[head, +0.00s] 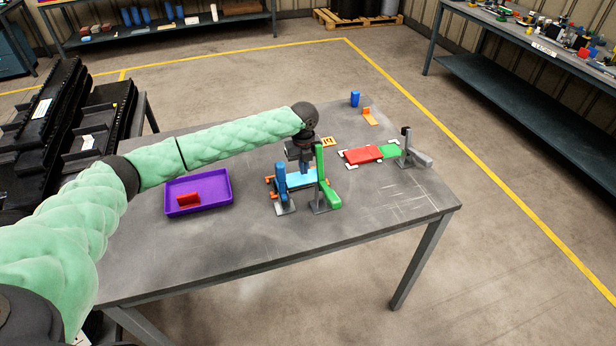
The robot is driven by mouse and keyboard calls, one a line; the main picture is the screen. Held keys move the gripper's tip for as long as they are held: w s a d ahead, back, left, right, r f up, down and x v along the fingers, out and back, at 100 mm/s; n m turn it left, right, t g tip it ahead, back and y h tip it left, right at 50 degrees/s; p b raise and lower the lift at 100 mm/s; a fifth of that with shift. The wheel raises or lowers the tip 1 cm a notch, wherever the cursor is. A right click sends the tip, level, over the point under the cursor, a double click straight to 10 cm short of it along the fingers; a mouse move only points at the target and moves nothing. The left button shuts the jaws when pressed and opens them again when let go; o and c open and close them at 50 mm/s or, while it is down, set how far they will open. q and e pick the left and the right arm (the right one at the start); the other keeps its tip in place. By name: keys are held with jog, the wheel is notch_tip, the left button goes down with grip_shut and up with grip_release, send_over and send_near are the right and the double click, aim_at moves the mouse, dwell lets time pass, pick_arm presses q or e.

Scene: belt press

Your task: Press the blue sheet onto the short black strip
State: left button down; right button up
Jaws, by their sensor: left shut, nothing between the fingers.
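The light blue sheet (294,181) lies flat near the middle of the table, between orange corner pieces (270,180). My left gripper (304,172) points straight down over the sheet with its fingers shut and empty. Its tips are at or just above the sheet; I cannot tell whether they touch. The short black strip cannot be made out; the sheet, the gripper or the posts may hide it. A blue upright clamp (281,183) and a green upright clamp (321,182) stand on the near side of the sheet. My right gripper is not in view.
A purple tray (228,190) with a red block (188,199) is at left. A red plate (362,155), a green plate (390,151) and a grey clamp (406,150) are at right. A blue cylinder (355,99) stands behind. The table's front right (390,205) is clear.

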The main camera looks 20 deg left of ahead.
aim_at(304, 177)
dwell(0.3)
pick_arm(q)
jog(key=shift+f, duration=0.85)
dwell(0.9)
jog(key=shift+r, duration=0.1)
jog(key=shift+r+p, duration=2.45)
jog(key=shift+r, duration=0.95)
